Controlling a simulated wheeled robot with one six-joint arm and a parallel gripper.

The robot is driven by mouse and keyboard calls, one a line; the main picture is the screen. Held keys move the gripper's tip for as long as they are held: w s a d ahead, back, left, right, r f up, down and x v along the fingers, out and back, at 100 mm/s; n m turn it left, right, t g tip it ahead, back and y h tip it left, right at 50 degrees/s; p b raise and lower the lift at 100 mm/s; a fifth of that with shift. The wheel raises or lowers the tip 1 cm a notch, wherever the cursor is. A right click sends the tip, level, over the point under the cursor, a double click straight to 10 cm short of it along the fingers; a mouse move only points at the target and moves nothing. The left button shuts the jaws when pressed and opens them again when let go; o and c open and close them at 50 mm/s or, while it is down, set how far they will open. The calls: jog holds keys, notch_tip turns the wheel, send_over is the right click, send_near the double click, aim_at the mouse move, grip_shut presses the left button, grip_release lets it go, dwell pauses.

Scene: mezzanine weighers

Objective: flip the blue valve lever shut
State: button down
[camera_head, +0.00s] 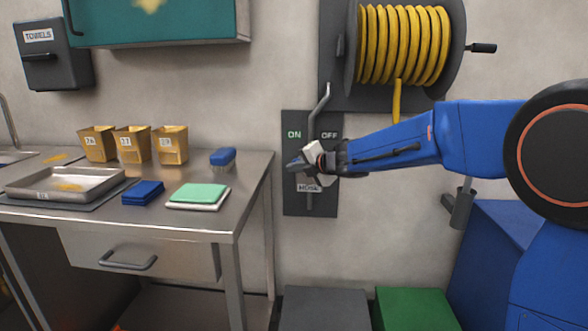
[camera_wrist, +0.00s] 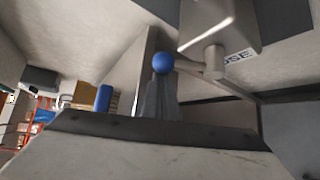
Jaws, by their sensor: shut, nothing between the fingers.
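The valve sits on a dark wall panel (camera_head: 327,207) marked ON at left and OFF at right, with a HOSE label (camera_head: 309,188) low on it. In the wrist view the lever is a thin grey rod with a round blue knob (camera_wrist: 163,63), reaching left from the pale valve body (camera_wrist: 222,28). My gripper (camera_head: 294,163) is in front of the panel, below the ON mark, and hides most of the lever in the head view. Its fingers (camera_wrist: 158,88) are shut and empty, tips right by the blue knob. I cannot tell whether they touch it.
A steel table (camera_head: 255,170) stands left of the panel, with a blue brush (camera_head: 223,156), folded cloths (camera_head: 198,194), yellow bins and a tray (camera_head: 40,195). A yellow hose reel (camera_head: 352,45) hangs above. Grey and green boxes (camera_head: 415,308) stand on the floor below.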

jog(key=shift+d+r+y, duration=0.1)
jog(key=shift+d+y, duration=0.1)
jog(key=shift+y, duration=0.1)
jog(key=d+m+t+y, duration=0.5)
jog(key=d+m+t, duration=0.2)
jog(key=d+m, duration=0.1)
jog(key=shift+s+d+m, duration=0.15)
jog(key=shift+d+m, duration=0.05)
jog(key=shift+m, duration=0.5)
dwell(0.4)
dwell(0.5)
jog(key=shift+r, duration=0.1)
